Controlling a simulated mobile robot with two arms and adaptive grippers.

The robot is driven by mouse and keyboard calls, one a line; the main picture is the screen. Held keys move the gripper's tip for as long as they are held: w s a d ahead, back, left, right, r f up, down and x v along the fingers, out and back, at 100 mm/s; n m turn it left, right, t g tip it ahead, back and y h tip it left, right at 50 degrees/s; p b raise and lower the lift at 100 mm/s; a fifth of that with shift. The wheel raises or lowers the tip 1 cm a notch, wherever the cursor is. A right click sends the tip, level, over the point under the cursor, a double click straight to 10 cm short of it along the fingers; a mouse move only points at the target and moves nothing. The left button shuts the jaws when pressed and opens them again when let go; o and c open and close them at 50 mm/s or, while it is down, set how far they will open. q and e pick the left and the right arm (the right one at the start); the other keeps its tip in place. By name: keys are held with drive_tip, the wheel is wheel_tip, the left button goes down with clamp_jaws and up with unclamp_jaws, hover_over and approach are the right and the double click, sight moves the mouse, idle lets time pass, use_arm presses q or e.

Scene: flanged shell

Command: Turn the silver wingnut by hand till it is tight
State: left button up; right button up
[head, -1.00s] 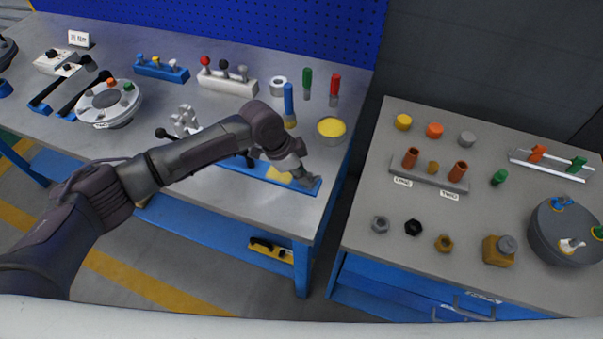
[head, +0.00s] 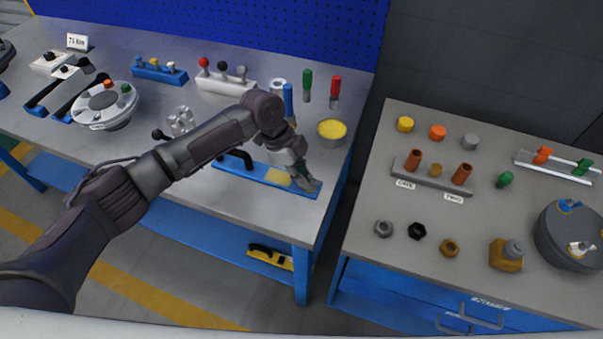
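The silver wingnut (head: 580,248) sits on top of a dark round flanged shell (head: 562,240) at the right edge of the right table. A blue wingnut (head: 570,205) is behind it on the same shell. The shell is partly cut off by the picture edge. My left gripper (head: 304,178) is far to the left, low over the right end of a blue tray on the left bench. Its fingers point down, and they are too small and dark to tell whether they are open or shut. My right gripper is not in view.
The blue tray (head: 240,172) has a yellow pad.

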use_arm(q)
drive_tip(key=shift+o, duration=0.7)
drive_tip(key=shift+f, duration=0.15)
drive_tip(key=shift+w+r, duration=0.1)
drive_tip(key=shift+r, duration=0.2)
drive_tip(key=v, duration=1.1)
drive_tip(key=shift+r, duration=0.2)
